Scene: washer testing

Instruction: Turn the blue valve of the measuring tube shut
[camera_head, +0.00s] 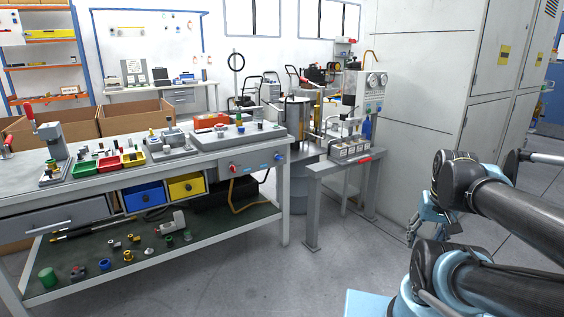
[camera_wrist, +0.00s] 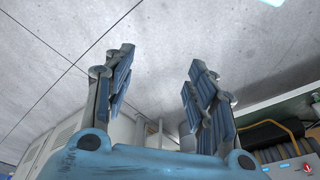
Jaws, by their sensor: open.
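A blue bottle-like thing (camera_head: 367,129) shows at the stand's foot; a blue valve is too small to make out. My gripper (camera_head: 418,232) is to the right of the small table, apart from it, with its fingers pointing down. In the wrist view my gripper (camera_wrist: 158,75) has its fingers spread apart with nothing between them.
A long workbench (camera_head: 60,184) with coloured bins, drawers and a control box (camera_head: 240,136) fills the left. Tall grey cabinets (camera_head: 420,85) stand behind my arm. The floor (camera_head: 345,255) in front is clear.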

